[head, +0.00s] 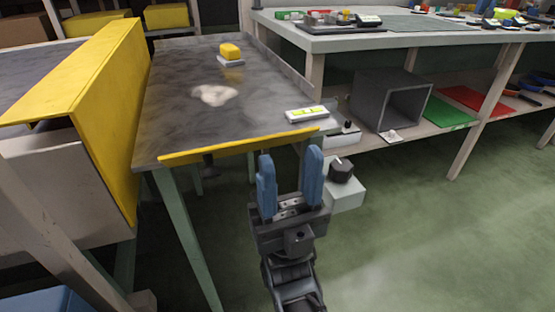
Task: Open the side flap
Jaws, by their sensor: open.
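A large yellow folded panel (117,110) stands along the left side of the grey table surface (190,110), with a sloping top and a tall side face. A narrow yellow strip (237,145) runs along the table's near edge. I cannot tell for certain which of these is the side flap. My gripper (290,165), with two blue fingers, is open and empty. It appears just in front of the strip's right part in the head view. I see no contact with it, and the depth gap is hard to judge.
A yellow block on a pale base (230,52) and a whitish patch (214,95) are on the table. A white level-like box (306,114) lies near its right corner. A white box with a dark knob (344,190) is right of my gripper. Green floor is clear at right.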

